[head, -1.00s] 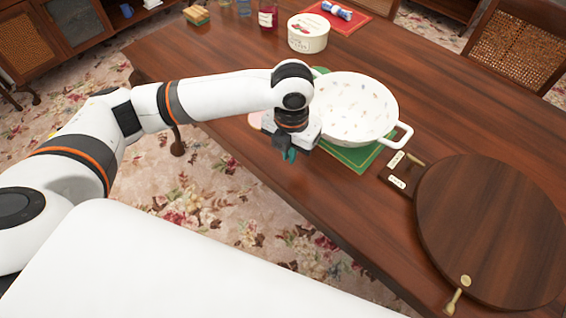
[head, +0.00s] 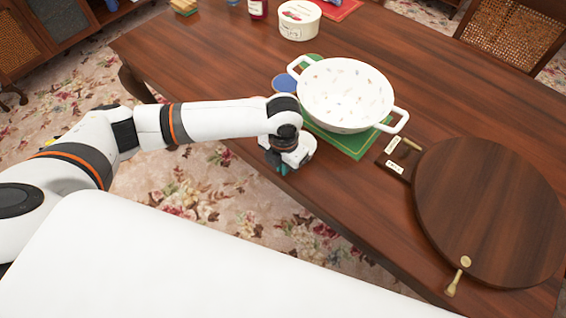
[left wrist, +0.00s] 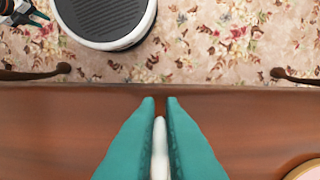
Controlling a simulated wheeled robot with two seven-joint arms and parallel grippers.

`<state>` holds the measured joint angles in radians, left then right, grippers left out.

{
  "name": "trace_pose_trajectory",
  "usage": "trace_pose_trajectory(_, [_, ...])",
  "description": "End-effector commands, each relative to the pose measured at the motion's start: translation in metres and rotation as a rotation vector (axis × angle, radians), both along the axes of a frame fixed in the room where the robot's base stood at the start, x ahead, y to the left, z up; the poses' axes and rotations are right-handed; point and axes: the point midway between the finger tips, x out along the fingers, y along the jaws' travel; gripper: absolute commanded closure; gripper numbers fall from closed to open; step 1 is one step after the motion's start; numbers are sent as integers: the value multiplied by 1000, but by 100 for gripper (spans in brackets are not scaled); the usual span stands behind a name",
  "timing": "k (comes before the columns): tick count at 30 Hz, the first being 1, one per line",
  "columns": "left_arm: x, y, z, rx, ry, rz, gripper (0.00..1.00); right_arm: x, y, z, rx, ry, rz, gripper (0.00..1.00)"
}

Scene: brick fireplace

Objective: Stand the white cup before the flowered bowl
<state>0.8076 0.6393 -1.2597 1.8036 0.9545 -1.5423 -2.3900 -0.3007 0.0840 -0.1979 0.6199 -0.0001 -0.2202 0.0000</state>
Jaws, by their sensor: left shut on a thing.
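The flowered bowl (head: 347,95), white with small coloured marks and two handles, stands upright on a green mat (head: 345,143). My left gripper (head: 281,168) is low over the table's near edge, left of the bowl and nearer to me. In the left wrist view its teal fingers (left wrist: 160,108) are shut on a narrow white piece (left wrist: 160,150). My right gripper (left wrist: 32,17) shows small at the top left corner of the left wrist view, away from the table.
A round dark wooden board (head: 490,220) and a small labelled block (head: 397,160) lie right of the bowl. A blue disc (head: 284,82) lies by its left handle. A white tub (head: 299,20) stands behind. A pink round thing (left wrist: 306,171) shows near my left gripper.

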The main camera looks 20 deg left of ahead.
Motion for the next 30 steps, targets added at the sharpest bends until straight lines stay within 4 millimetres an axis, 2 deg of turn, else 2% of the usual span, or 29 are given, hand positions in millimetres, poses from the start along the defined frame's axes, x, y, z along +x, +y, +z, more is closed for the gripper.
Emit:
trace_pose_trajectory(8, [1, 0, -2, -1, -2, 0, 100, 0, 5, -1, 6, 0, 1, 64])
trace_pose_trajectory(9, [0, 0, -2, 0, -1, 0, 89, 0, 6, 0, 7, 1, 1, 64])
trace_pose_trajectory(12, [0, 0, -2, 0, -1, 0, 73, 0, 7, 0, 9, 0, 1, 64])
trace_pose_trajectory(13, [0, 0, -2, 0, -1, 0, 70, 0, 8, 0, 9, 0, 1, 64])
trace_pose_trajectory(23, [1, 0, 2, -2, -2, 0, 70, 0, 7, 0, 9, 0, 1, 64])
trace_pose_trajectory(26, [2, -1, 14, -3, -5, 0, 70, 0, 7, 0, 8, 0, 1, 64])
trace_pose_trajectory(30, [2, -1, 41, -3, -8, -1, 70, 0, 5, -1, 7, 0, 2, 64])
